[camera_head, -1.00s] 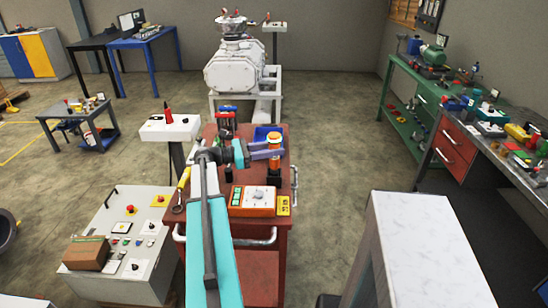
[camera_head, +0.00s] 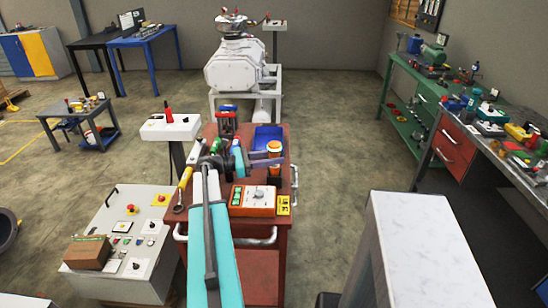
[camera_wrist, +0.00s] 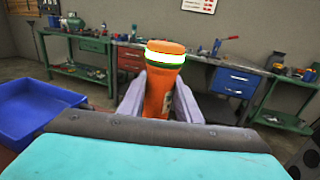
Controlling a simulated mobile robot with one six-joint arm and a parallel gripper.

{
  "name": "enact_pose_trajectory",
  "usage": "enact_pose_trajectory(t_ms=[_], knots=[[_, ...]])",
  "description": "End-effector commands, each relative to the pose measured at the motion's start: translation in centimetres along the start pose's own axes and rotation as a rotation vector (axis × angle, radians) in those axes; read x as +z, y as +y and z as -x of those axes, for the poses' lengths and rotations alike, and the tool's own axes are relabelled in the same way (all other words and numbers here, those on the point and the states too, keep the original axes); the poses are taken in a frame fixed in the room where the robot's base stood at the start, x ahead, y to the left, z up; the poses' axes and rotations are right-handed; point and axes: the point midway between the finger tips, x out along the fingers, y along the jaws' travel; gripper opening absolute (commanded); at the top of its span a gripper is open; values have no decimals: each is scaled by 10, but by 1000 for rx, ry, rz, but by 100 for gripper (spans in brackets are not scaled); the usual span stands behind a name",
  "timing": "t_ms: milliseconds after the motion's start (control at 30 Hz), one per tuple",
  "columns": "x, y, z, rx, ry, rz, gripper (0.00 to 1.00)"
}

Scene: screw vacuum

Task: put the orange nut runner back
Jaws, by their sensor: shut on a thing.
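The orange nut runner (camera_head: 274,149) is upright between the fingers of my gripper (camera_head: 270,158), at the right side of the red trolley top. In the wrist view the nut runner (camera_wrist: 160,88) shows an orange cap and a white and green band. The pale fingers of my gripper (camera_wrist: 159,101) are shut on it from both sides. Its lower end is hidden in the wrist view. In the head view I cannot tell whether its lower end touches anything.
An orange box with a white dial (camera_head: 252,200) and a yellow device (camera_head: 284,205) lie on the trolley (camera_head: 262,236), close in front of the nut runner. A blue bin (camera_head: 268,133) is just behind it. A red and black tool (camera_head: 227,122) stands at the back left.

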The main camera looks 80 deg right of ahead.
Motion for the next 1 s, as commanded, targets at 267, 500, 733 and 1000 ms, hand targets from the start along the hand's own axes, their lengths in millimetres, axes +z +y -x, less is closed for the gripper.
enact_pose_trajectory(t_ms=[267, 500, 733, 1000], knots=[[-1, 0, 0, 0, -3, 0, 0], [-6, 0, 0, -1, -2, 1, 0], [-11, 0, 0, -1, 0, 1, 0], [-14, 0, -1, -2, 5, 2, 44]])
